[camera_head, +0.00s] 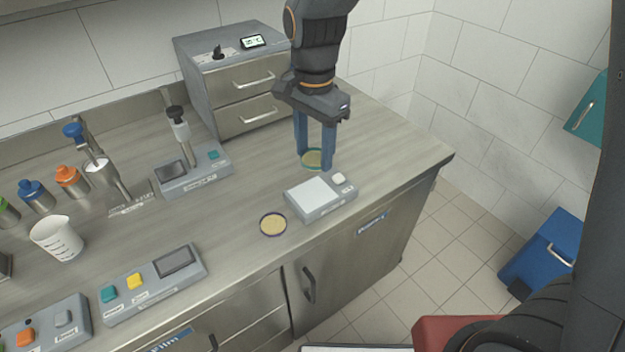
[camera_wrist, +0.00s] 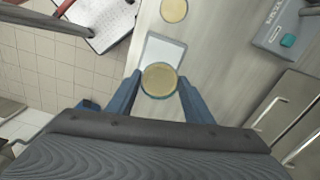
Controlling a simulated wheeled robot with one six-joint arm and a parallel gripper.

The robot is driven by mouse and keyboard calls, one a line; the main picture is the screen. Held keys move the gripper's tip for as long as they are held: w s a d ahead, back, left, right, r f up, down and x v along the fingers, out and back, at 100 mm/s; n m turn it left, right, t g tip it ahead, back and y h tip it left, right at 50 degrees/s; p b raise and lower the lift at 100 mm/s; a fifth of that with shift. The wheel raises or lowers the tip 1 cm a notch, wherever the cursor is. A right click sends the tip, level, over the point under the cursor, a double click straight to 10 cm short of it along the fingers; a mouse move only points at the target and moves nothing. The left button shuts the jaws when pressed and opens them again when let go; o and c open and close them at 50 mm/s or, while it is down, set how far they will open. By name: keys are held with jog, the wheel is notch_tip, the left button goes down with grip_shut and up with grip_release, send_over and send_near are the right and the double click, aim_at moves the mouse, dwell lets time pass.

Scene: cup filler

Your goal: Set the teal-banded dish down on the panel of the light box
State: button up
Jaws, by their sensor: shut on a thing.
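The teal-banded dish (camera_head: 312,158) is between the blue fingers of my gripper (camera_head: 314,162), behind the light box in the head view. My gripper is shut on it, and the dish also shows in the wrist view (camera_wrist: 160,80) with a yellowish content. I cannot tell for sure how high it is above the counter. The light box (camera_head: 322,207) is a grey unit with a pale square panel (camera_head: 313,193) and a round white knob on its right. In the wrist view the bare panel (camera_wrist: 166,49) shows just beyond the dish.
A dark-banded dish (camera_head: 273,224) lies on the counter left of the light box. A grey drawer cabinet (camera_head: 238,85) stands behind my gripper. A pipette stand (camera_head: 195,172) and a button box (camera_head: 155,285) are to the left. The counter's right edge is near.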

jog(key=p, duration=0.1)
send_over(313, 194)
notch_tip(313, 194, down, 6)
jog(key=shift+a+r, duration=0.1)
jog(key=shift+r, duration=0.15)
jog(key=shift+f+p, duration=0.55)
jog(key=shift+f, duration=1.5)
jog(key=shift+f, duration=0.1)
jog(key=o, duration=1)
notch_tip(313, 194, up, 12)
jog(key=b, duration=0.3)
jog(key=s+d+f+n, duration=0.1)
jog(key=s+d+n, duration=0.1)
jog(key=d, duration=0.5)
jog(key=s+d+f+n+t, duration=0.1)
jog(key=s+d+f+n, duration=0.1)
jog(key=d, duration=0.5)
jog(key=s+d+f+n, duration=0.2)
jog(key=s+d+n, duration=0.2)
jog(key=d, duration=0.3)
jog(key=shift+d, duration=0.4)
